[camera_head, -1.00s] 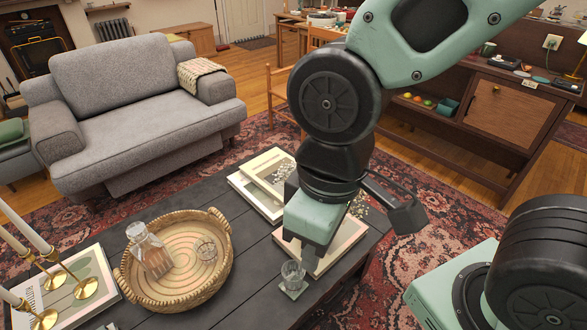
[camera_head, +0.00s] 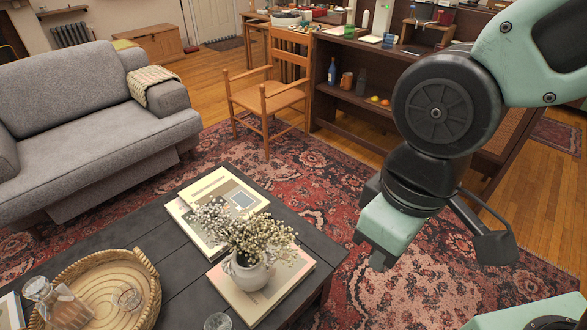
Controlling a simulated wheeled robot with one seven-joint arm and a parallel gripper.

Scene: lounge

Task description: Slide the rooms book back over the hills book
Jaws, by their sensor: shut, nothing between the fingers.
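Two overlapping books lie on the dark coffee table (camera_head: 195,293). The upper one, cream with a grey-blue picture (camera_head: 241,198), sits askew over a pale book (camera_head: 184,218) that shows along the left side. I cannot read the titles, so I cannot tell which is rooms or hills. A third, pinkish book (camera_head: 289,279) lies nearer, with a white vase of small flowers (camera_head: 250,272) on it. The flowers hide part of the upper book. My gripper (camera_head: 376,260) is shut and empty, right of the table and apart from the books.
A woven tray (camera_head: 153,291) with a glass carafe (camera_head: 58,300) and a tumbler stands at the table's left. Another glass (camera_head: 217,322) is at the near edge. A wooden chair (camera_head: 268,98) and grey sofa (camera_head: 95,130) stand beyond.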

